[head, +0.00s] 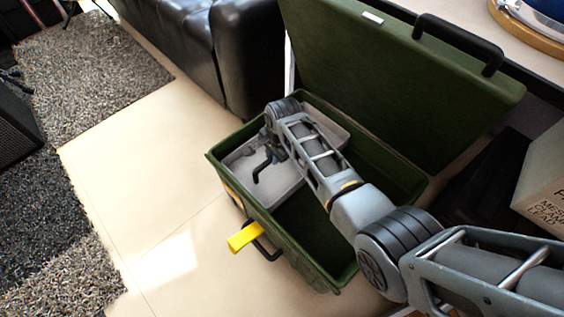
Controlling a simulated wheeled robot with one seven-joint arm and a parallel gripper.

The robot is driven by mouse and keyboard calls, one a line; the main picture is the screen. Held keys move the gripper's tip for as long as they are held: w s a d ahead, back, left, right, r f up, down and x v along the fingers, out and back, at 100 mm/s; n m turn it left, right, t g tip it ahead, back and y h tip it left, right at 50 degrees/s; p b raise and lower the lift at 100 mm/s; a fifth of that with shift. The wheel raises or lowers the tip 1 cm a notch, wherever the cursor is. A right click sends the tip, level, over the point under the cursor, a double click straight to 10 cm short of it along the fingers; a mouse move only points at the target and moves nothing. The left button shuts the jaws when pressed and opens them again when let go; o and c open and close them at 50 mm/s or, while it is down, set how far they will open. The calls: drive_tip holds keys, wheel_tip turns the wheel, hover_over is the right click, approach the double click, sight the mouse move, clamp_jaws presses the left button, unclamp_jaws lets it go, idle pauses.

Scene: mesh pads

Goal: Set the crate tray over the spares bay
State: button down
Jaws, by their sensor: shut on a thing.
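A green crate (312,275) stands open on the floor, its lid raised at the back. The grey crate tray (238,165) sits in the far left part of the crate, between its long walls. My gripper (266,162) is at the tray, shut on it; a dark bent piece shows there, and my arm hides part of the tray and the exact grip. The near right part of the crate is open down to its dark green floor (305,222). No label shows which part is the spares bay, and I cannot tell what lies under the tray.
The raised lid (400,75) walls off the back. A black leather sofa (225,50) stands behind left, and a cardboard box (545,175) at right.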

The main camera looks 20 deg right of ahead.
drive_tip(key=shift+w+a, duration=0.1)
drive_tip(key=shift+w, duration=0.15)
drive_tip(key=c, duration=1.1)
unclamp_jaws()
drive_tip(key=shift+o, duration=0.2)
wheel_tip(320, 180, up, 8)
drive_tip(key=s+p, duration=0.1)
drive_tip(key=p, duration=0.3)
drive_tip(key=shift+s+d+f, duration=0.2)
drive_tip(key=shift+s+d, duration=0.05)
drive_tip(key=shift+d, duration=0.05)
